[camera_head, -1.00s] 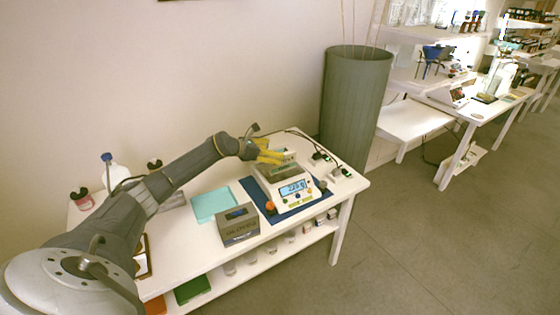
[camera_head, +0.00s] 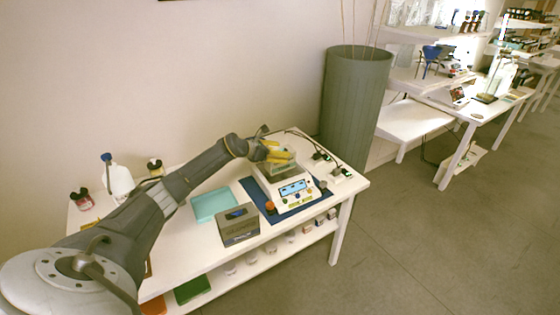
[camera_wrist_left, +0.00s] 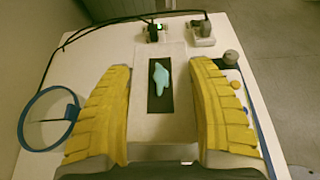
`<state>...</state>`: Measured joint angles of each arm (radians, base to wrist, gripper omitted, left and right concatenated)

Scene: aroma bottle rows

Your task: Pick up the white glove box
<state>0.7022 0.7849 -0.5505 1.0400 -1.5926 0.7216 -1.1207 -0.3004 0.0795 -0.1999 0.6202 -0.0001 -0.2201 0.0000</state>
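The white glove box (camera_wrist_left: 145,118) has a dark slot with a light blue glove showing in it. In the wrist view it lies between the yellow fingers of my left gripper (camera_wrist_left: 160,95), with narrow gaps beside the fingertips. The fingers stand apart, one on each side of the box, and no firm grip shows. My right gripper is in neither view.
Bottles (camera_head: 118,180) stand at the back left. A tall green bin (camera_head: 355,105) is behind the right end. Cables and small devices (camera_wrist_left: 155,32) lie beyond the box.

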